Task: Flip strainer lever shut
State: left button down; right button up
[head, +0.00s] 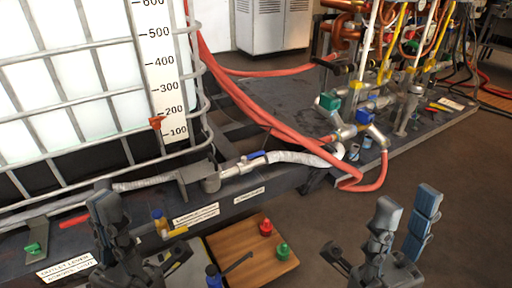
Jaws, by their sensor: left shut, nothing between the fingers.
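A blue lever (257,155) sits on the metal valve in the pale hose line at the tank's base, lying roughly along the pipe. Further back right, a green-handled valve (329,102) and a blue-handled valve (364,117) sit on metal fittings. I cannot tell which handle is the strainer lever. My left gripper (110,208) is shut and empty at lower left, in front of the skid edge and apart from these valves. My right gripper (407,210) is at lower right, its two finger pads apart, with nothing visible between them, over the floor.
A caged white tank (75,80) fills the left. Red hoses (275,122) loop across the dark skid (262,187). A wooden board (255,247) holds red and green knobbed pieces. Bare floor (440,165) lies at right.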

aim_at(255, 155)
jog(key=i+l, duration=0.15)
jog(key=l, duration=0.3)
jog(key=i+l+u, duration=0.1)
jog(key=l, duration=0.35)
jog(key=i+l, duration=0.15)
jog(key=l, duration=0.3)
jog(key=i+l+u, duration=0.15)
jog(key=l, duration=0.25)
jog(key=i+l+u, duration=0.2)
jog(key=i+l, duration=0.6)
jog(key=i, duration=0.25)
jog(key=u, duration=0.05)
